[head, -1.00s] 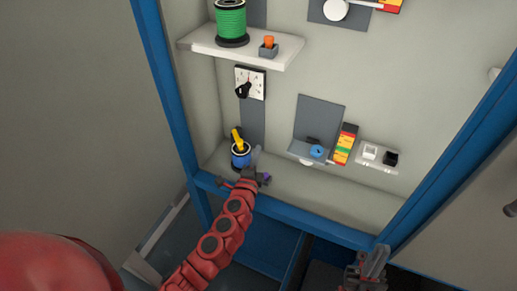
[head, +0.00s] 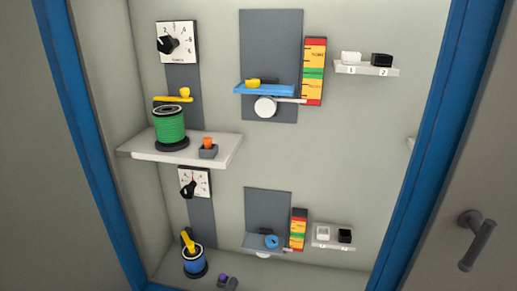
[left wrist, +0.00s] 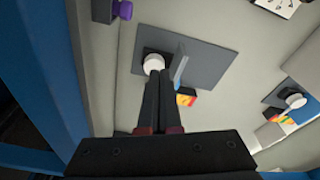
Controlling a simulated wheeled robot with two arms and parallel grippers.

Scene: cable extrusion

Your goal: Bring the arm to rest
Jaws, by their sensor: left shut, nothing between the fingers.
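My left gripper (left wrist: 160,76) shows in the left wrist view as two dark fingers, side by side, shut and empty. Its tips point at a white round knob (left wrist: 153,62) on a grey panel (left wrist: 205,45); I cannot tell whether they touch it. In the head view neither arm shows clearly. My right gripper is not in view.
The blue-framed cabinet (head: 88,150) holds a green spool (head: 169,125) on a white shelf (head: 222,150). A blue spool (head: 194,262) with a yellow piece stands below. A small purple-topped block (head: 228,283) is at the bottom. A door handle (head: 477,240) is at right.

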